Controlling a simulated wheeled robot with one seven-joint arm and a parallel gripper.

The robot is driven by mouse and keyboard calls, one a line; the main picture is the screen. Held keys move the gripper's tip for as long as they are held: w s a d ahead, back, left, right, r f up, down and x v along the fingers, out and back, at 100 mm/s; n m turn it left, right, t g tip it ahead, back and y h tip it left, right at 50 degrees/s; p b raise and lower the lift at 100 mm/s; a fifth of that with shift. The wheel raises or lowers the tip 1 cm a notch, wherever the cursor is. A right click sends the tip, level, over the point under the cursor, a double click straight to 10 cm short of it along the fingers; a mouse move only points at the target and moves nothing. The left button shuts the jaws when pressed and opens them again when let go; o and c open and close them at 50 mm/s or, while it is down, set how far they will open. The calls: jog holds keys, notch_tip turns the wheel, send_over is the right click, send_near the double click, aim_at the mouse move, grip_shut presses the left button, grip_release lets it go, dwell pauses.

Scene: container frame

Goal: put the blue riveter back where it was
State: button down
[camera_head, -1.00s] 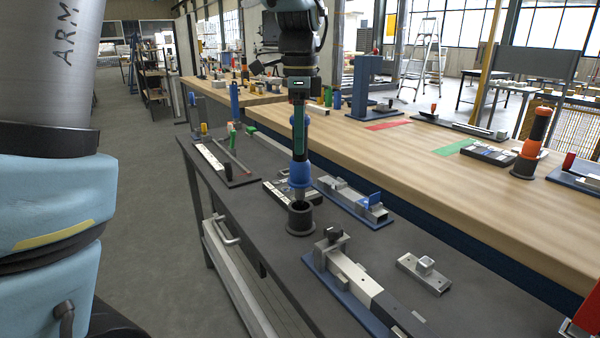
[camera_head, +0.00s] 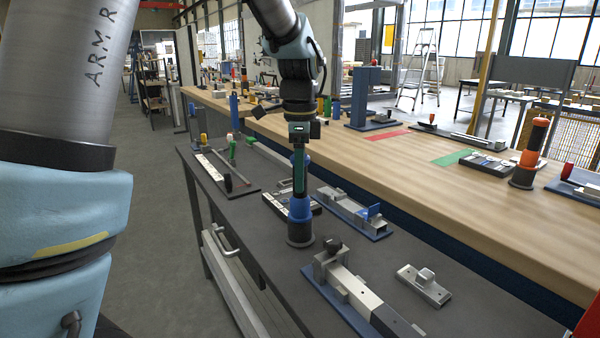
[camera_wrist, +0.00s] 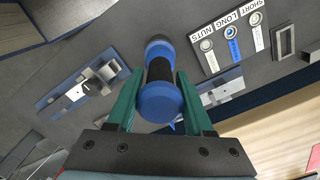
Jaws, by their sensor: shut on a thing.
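The blue riveter (camera_head: 299,222) stands upright with its lower end in the round dark holder (camera_head: 300,241) on the dark bench. Its nose is hidden inside the holder. My gripper (camera_head: 299,190) comes down from above and is shut around the riveter's black grip. In the wrist view, the riveter (camera_wrist: 160,104) lies between the two green fingers of my gripper (camera_wrist: 159,80), with its blue end cap towards the camera.
The dark bench (camera_head: 262,222) also bears a labelled nut tray (camera_head: 274,204) and a blue-based fixture (camera_head: 352,216) behind the riveter. A clamp fixture (camera_head: 345,285) is close in front. An orange riveter (camera_head: 532,150) stands on the wooden bench (camera_head: 450,195).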

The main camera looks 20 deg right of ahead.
jog(key=shift+f, duration=0.15)
jog(key=shift+c, duration=1.4)
grip_release()
notch_tip(320, 180, up, 13)
jog(key=w+a+f+n, duration=0.3)
jog(key=a+f+n, duration=0.35)
jog(key=a, duration=0.35)
jog(key=s+a+f+n, duration=0.3)
jog(key=a+f+n, duration=0.4)
jog(key=a, duration=0.3)
jog(key=s+a+f+n+t, duration=0.1)
jog(key=s+a+f+n, duration=0.3)
jog(key=a+f+n, duration=0.3)
jog(key=a+n, duration=0.1)
jog(key=a, duration=0.2)
jog(key=shift+f+t, duration=0.3)
